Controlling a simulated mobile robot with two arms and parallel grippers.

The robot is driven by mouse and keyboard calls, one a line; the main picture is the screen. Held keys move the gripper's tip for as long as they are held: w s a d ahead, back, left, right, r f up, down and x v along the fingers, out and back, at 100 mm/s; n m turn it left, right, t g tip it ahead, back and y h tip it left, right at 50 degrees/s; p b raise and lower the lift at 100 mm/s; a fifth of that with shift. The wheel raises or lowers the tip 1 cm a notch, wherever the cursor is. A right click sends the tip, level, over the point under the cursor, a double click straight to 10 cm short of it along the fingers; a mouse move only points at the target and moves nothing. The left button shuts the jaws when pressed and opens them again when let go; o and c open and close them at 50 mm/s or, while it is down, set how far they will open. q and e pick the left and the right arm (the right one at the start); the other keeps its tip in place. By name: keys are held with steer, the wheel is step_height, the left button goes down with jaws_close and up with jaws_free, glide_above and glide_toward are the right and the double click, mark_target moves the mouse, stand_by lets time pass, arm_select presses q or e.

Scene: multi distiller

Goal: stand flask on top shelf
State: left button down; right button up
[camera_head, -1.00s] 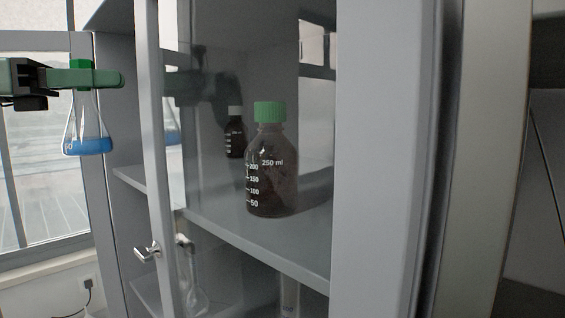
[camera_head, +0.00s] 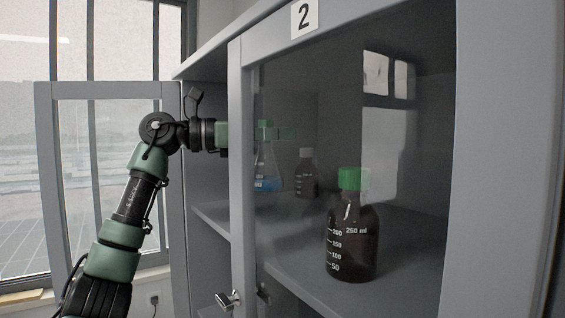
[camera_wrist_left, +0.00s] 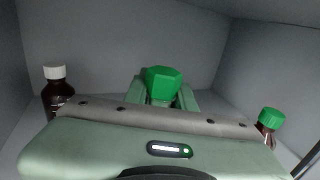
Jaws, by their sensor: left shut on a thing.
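The flask (camera_head: 267,172) is clear, conical, with blue liquid at its bottom and a green cap. It is upright inside the cabinet, seen through the glass door. My left gripper (camera_head: 268,132) is shut on it at the cap and neck. In the left wrist view the green cap (camera_wrist_left: 163,80) sits between my fingers (camera_wrist_left: 160,92); the flask's body is hidden. The flask is above the upper shelf (camera_head: 405,250); I cannot tell whether its base touches it. My right gripper is not in view.
A brown bottle with a white cap (camera_head: 306,178) stands right of the flask. A larger brown bottle with a green cap (camera_head: 352,235) stands nearer the front right. Another door (camera_head: 45,170) stands open at left.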

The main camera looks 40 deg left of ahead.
arm_select(q)
steer(key=shift+w+d+f, duration=0.15)
steer(key=shift+w+f, duration=0.2)
steer(key=shift+f, duration=0.4)
steer(key=shift+s+f+b, duration=0.15)
steer(key=shift+f+b, duration=0.25)
steer(key=shift+f, duration=0.7)
step_height(320, 180, down, 3)
steer(key=shift+b, duration=0.3)
steer(key=shift+w+f, duration=0.15)
steer(key=shift+w, duration=0.05)
steer(key=shift+f, duration=0.2)
steer(key=c, duration=1.2)
jaws_free()
steer(key=shift+o, duration=0.2)
